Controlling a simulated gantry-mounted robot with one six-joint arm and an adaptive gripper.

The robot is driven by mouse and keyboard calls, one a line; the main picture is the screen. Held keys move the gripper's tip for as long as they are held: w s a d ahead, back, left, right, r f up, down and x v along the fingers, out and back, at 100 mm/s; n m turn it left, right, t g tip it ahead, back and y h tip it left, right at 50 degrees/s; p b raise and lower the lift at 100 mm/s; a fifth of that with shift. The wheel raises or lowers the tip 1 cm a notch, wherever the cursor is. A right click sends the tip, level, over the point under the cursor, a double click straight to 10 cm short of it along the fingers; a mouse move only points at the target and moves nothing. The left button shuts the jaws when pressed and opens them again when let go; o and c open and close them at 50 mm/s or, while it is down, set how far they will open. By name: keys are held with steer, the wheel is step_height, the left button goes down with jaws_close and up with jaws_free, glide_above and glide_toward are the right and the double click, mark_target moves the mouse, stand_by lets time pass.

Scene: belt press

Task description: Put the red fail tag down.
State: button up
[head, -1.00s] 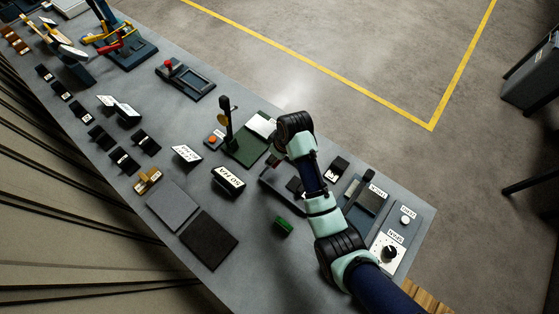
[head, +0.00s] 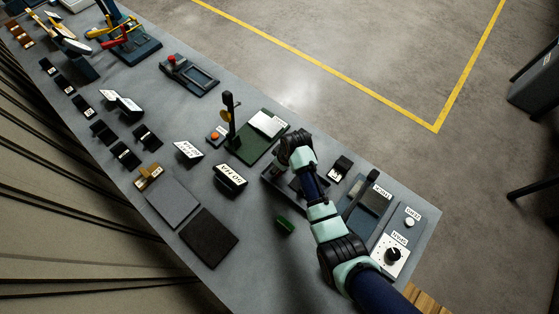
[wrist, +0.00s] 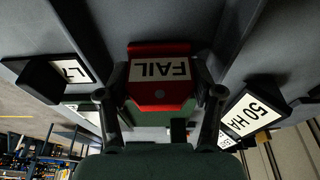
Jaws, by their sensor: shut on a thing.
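The red fail tag (wrist: 160,92) shows in the wrist view with its white FAIL label upside down. My gripper (wrist: 160,105) is shut on it, with one dark finger at each side. In the head view my wrist and arm hang over the dark tray (head: 273,196) on the right part of the bench. My arm hides the fingertips and the red tag there. I cannot tell whether the tag touches the surface beneath it.
A 50 HA sign block (wrist: 248,116) stands right of the tag in the wrist view, and an L7 block (wrist: 50,76) left. In the head view a green block (head: 286,225) lies near my arm. A green-based press (head: 250,146) stands beyond. Bare bench (head: 262,262) lies in front.

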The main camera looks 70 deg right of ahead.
steer(key=o, duration=1.1)
steer(key=p+v, duration=0.2)
steer(key=v, duration=1)
steer(key=shift+r, duration=0.15)
